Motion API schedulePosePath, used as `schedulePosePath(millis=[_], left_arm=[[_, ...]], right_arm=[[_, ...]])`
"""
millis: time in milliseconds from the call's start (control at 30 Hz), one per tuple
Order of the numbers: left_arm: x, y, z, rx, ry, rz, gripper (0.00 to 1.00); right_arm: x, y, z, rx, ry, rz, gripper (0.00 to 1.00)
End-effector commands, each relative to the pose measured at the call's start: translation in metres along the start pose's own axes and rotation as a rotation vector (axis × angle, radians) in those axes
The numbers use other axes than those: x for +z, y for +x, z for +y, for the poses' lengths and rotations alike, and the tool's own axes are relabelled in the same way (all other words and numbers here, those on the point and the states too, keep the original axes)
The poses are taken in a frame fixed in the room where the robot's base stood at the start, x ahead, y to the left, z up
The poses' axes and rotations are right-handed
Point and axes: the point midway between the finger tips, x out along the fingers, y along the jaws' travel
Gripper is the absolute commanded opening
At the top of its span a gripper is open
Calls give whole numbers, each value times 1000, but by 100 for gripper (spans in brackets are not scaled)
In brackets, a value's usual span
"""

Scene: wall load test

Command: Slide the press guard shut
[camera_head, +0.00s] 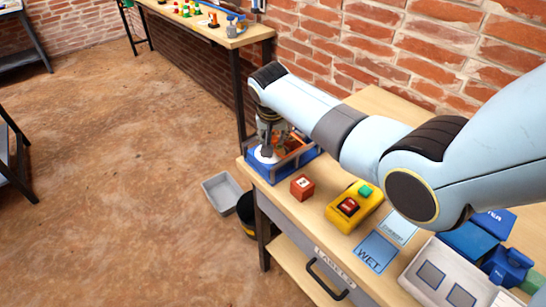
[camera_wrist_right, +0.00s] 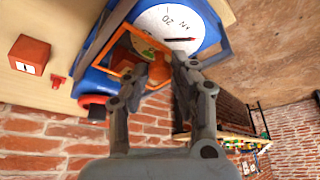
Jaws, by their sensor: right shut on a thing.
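The press (camera_head: 308,155) is a blue unit at the left end of the workbench. Its white dial (camera_wrist_right: 180,25) shows in the right wrist view, with a red needle. The press guard (camera_wrist_right: 122,62) looks like an orange frame in front of the dial. My right gripper (camera_head: 268,143) reaches down over the press; in the right wrist view (camera_wrist_right: 160,72) its fingers are closed on an orange part of the guard. The fingers hide part of the guard, and I cannot tell how far along its travel it stands. My left gripper is in neither view.
A red block (camera_head: 302,187) and a yellow button box (camera_head: 354,206) stand on the bench near the press. A blue card marked WET (camera_head: 376,252) lies nearby. A grey bin (camera_head: 222,192) stands on the floor left of the bench. My right arm crosses above the bench.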

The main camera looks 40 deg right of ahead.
Motion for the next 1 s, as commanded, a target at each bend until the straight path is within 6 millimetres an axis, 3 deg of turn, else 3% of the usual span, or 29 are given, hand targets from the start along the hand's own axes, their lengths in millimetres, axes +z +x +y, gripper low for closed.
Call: schedulePosePath(millis=[100,200,500,633,667,800,1000], left_arm=[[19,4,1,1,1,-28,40],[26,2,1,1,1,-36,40],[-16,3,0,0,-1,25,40],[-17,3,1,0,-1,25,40],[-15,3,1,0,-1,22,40],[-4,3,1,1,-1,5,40],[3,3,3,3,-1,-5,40]], right_arm=[[-18,8,12,5,2,-1,0],[-27,10,22,5,2,-2,0],[-35,12,30,3,2,0,0],[-35,12,30,4,2,2,0],[-36,12,30,4,1,3,26],[-35,12,30,4,2,2,44],[-34,12,30,3,2,0,47]])
